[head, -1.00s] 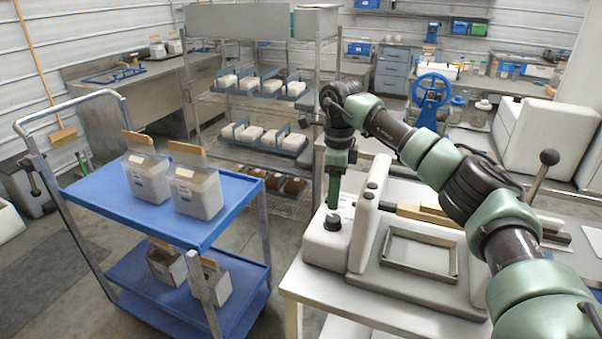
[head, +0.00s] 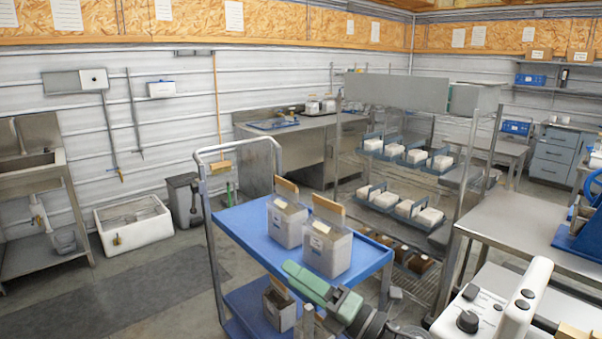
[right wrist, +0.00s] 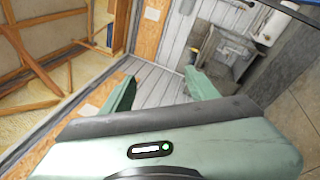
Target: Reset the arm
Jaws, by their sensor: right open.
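My right gripper (head: 312,286) shows at the lower middle of the head view, in front of the blue cart. It looks pale green, with the dark joints of my right arm behind it at the bottom edge. In the right wrist view the two green fingers of the right gripper (right wrist: 160,92) stand wide apart with nothing between them. Beyond them are the ribbed wall and the sink corner, well away. My left gripper is in neither view.
The blue cart (head: 258,228) carries two clear bins (head: 327,251) with wooden pieces on top, and more below. A wire rack with white blocks (head: 430,217) stands behind. A white machine (head: 470,318) is at lower right. Open floor (head: 150,285) lies left of the cart.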

